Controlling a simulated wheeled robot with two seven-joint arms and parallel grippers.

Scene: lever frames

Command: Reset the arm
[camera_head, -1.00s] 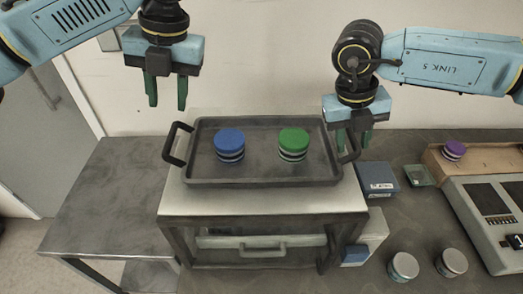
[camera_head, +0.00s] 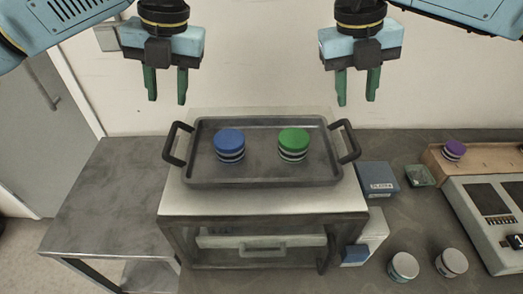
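My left gripper (camera_head: 166,88) hangs in the air above and behind the left end of the grey tray (camera_head: 262,176). Its two green fingers point down, apart, with nothing between them. My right gripper (camera_head: 357,88) hangs at about the same height above the tray's right end. Its green fingers are also apart and empty. Neither gripper touches the tray or its handles. A blue-topped round container (camera_head: 230,145) and a green-topped one (camera_head: 293,144) stand upright in the tray.
The tray rests on a metal stand (camera_head: 262,204) with a drawer handle. The left table (camera_head: 110,195) is bare.

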